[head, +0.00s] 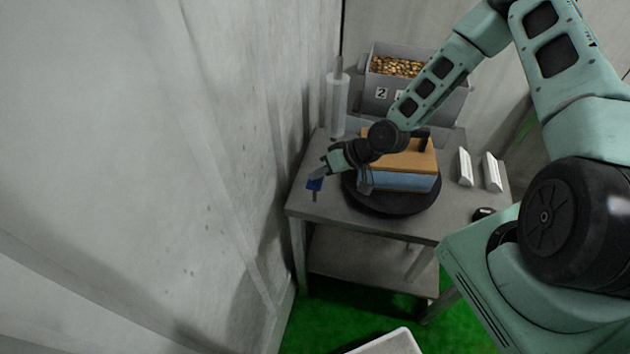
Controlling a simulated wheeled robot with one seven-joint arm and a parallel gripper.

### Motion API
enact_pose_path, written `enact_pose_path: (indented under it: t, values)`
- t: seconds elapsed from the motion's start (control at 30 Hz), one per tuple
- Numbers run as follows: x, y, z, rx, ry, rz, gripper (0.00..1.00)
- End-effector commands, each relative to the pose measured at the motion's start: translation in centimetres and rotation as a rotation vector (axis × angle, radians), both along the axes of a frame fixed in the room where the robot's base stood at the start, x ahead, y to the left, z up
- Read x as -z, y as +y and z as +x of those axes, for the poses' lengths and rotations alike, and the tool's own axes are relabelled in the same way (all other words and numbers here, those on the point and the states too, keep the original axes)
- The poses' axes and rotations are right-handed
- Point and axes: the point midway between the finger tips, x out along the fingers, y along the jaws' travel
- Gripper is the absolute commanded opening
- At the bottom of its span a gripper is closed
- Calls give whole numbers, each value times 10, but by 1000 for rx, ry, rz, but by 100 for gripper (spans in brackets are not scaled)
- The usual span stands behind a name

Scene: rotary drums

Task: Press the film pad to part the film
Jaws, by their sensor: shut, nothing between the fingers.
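A small blue pad (315,185) sits near the left front corner of the grey table; I take it to be the film pad. My gripper (318,173) is shut and empty, with its tips at or just above the blue pad. I cannot tell whether they touch it. A pale upright roll (338,108), possibly the film, stands at the table's back left. A box with an orange-brown top and blue side (408,181) sits on a round black turntable (392,208). My wrist and forearm hide part of the box. I cannot make out film on it.
The grey table (455,222) stands beside a pale wall on the left. A grey bin (450,105) of small golden pieces stands at the back. Two white upright pieces (464,167) and a small black object (483,214) are on the right. A white tray edge (395,343) shows below.

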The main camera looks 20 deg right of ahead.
Motion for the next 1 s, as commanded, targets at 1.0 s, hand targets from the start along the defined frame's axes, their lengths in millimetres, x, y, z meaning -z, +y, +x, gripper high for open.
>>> enact_pose_path:
  t: [1.0]
  values:
    - [8, 0, 0, 0, 0, 0, 0]
